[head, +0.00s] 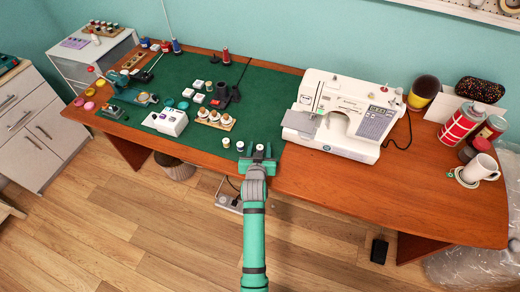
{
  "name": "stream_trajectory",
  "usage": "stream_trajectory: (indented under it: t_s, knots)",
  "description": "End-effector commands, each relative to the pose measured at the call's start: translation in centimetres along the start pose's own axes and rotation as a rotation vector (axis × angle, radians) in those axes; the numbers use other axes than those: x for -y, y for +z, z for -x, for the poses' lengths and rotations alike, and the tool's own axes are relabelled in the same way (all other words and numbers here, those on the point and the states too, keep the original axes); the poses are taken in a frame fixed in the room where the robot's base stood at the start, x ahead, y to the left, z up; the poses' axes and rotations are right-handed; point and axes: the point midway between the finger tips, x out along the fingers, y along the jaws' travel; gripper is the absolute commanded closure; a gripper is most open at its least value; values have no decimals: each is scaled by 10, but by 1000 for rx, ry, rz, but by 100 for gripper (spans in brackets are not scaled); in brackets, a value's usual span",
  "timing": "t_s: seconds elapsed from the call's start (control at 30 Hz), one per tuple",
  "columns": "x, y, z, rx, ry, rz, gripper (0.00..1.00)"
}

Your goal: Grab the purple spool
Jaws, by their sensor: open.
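My gripper (259,156) is at the front edge of the green mat (262,98), with its jaws open. A small pale-topped thing (259,147) shows at or between its fingertips; its side colour is too small to tell. Just left of the gripper stands a small spool (240,146) with a white top and a dark, bluish side. Another small pale spool (226,142) stands further left. No spool reads clearly as purple at this size, so I cannot tell which one it is.
A white sewing machine (345,112) stands right of the gripper on the wooden desk (300,178). A wooden holder with spools (214,120) and a white box (171,121) lie to the left. A mug (481,168) and red cans stand far right. The mat's middle is fairly clear.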

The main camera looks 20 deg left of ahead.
Motion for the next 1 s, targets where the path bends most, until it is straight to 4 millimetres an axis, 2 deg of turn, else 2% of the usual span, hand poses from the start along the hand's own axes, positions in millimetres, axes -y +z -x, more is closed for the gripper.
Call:
stream_trajectory:
  t_s: [0.27, 0.3, 0.47, 0.5, 0.83, 1.0]
  knots:
    - [0, 0, -5, -1, 0, 0, 57]
    - [0, 0, -5, -1, 0, 0, 59]
    - [0, 0, -5, -1, 0, 0, 97]
    - [0, 0, -5, -1, 0, 0, 100]
    - [0, -2, -4, -1, 0, 0, 100]
    - [0, -14, 1, -3, 0, -1, 100]
